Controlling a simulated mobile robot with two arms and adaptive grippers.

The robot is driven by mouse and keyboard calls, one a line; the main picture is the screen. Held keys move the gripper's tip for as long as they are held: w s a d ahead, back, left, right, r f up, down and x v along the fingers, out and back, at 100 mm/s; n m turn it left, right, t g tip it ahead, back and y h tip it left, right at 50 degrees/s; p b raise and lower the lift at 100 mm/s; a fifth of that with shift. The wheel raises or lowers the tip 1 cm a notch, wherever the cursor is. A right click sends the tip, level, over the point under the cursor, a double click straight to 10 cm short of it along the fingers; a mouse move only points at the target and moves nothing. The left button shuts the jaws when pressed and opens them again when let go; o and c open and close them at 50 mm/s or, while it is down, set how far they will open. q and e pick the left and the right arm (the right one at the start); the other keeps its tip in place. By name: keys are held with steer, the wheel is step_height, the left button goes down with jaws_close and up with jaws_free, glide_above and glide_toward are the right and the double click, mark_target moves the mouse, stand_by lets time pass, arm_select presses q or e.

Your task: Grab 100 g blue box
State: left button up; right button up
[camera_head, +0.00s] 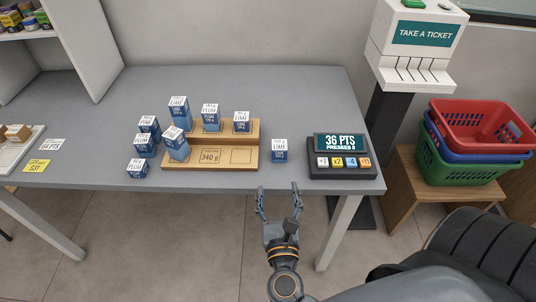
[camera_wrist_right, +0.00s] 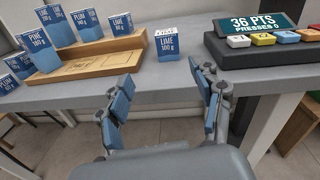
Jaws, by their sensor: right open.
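A blue box with a white top (camera_head: 280,152) stands alone on the grey counter (camera_head: 300,100), right of the wooden stand (camera_head: 208,160). In the right wrist view this box (camera_wrist_right: 167,45) reads LIME 100 g. My right gripper (camera_head: 277,192) is open and empty, just off the counter's front edge. In the wrist view its fingers (camera_wrist_right: 163,82) are spread on either side below the lone box, not touching it. More blue boxes stand on the stand, including a PLUM box (camera_head: 211,119) and a tall PINE box (camera_head: 177,147); several stand left of it (camera_head: 142,143).
A points display with coloured buttons (camera_head: 341,150) sits close to the right of the lone box. The stand carries a 340 g mark. A ticket machine (camera_head: 418,40) and stacked baskets (camera_head: 470,145) are at the right. The counter behind the display is clear.

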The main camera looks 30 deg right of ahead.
mark_target(280, 150)
steer(key=w+d, duration=0.1)
steer(key=w, duration=0.1)
steer(key=w+d+r+m+p, duration=0.1)
steer(key=w+d, duration=0.1)
steer(key=w+d+r+m+p, duration=0.1)
steer(key=w, duration=0.1)
steer(key=shift+d+h, duration=0.15)
steer(key=shift+h, duration=0.15)
steer(key=p+x, duration=0.1)
steer(key=x, duration=0.4)
steer(key=shift+w+d+f+p, duration=0.15)
steer(key=shift+w+f+p, duration=0.1)
steer(key=shift+p, duration=0.1)
steer(key=shift+w+d, duration=0.2)
steer(key=shift+w, duration=0.05)
arm_select(q)
steer(key=r, duration=0.1)
steer(key=s+r, duration=0.1)
steer(key=a+r, duration=0.1)
steer(key=shift+s+a+r, duration=0.1)
steer(key=shift+s+r, duration=0.1)
steer(key=shift+r, duration=0.1)
arm_select(e)
steer(key=shift+c, duration=0.2)
steer(key=c, duration=1.1)
steer(key=shift+c, duration=0.8)
